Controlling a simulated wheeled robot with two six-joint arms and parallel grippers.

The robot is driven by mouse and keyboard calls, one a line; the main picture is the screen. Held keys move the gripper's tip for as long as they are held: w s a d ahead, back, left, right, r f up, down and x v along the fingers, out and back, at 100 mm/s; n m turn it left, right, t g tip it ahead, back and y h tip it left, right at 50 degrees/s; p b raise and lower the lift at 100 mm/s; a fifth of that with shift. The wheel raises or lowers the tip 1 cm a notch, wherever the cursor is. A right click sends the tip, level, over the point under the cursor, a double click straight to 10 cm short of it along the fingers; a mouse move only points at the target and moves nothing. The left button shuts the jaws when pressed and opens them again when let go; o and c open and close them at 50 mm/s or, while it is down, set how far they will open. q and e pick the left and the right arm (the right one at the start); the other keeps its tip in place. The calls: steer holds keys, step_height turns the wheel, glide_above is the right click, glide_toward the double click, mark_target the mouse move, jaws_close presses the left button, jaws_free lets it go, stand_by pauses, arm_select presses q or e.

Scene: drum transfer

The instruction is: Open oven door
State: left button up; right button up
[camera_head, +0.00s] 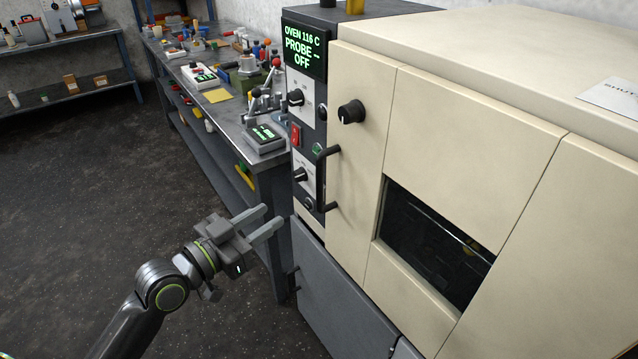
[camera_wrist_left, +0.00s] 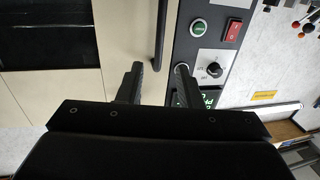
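The cream oven (camera_head: 450,110) fills the right of the head view, with its door shut. Its door has a dark window (camera_head: 432,245) and a black vertical bar handle (camera_head: 321,180) at the left edge. My left gripper (camera_head: 265,220) is open and empty, a little left of and below the handle, apart from it. In the left wrist view the handle (camera_wrist_left: 160,35) runs down from the top edge, ahead of and between the open fingers (camera_wrist_left: 157,80). The oven's window (camera_wrist_left: 45,35) shows at upper left there. My right gripper is in neither view.
The control panel (camera_head: 304,130) beside the handle has knobs, a red switch and a display reading "OVEN 116 C PROBE – OFF". A cluttered workbench (camera_head: 225,125) stands behind and left of the oven. A grey cabinet (camera_head: 340,300) is below it. The floor (camera_head: 90,190) at left is clear.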

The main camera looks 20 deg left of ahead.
mark_target(317, 185)
arm_select(q)
steer(key=p+x, duration=0.2)
steer(key=x, duration=1.3)
steer(key=shift+c, duration=0.3)
jaws_close()
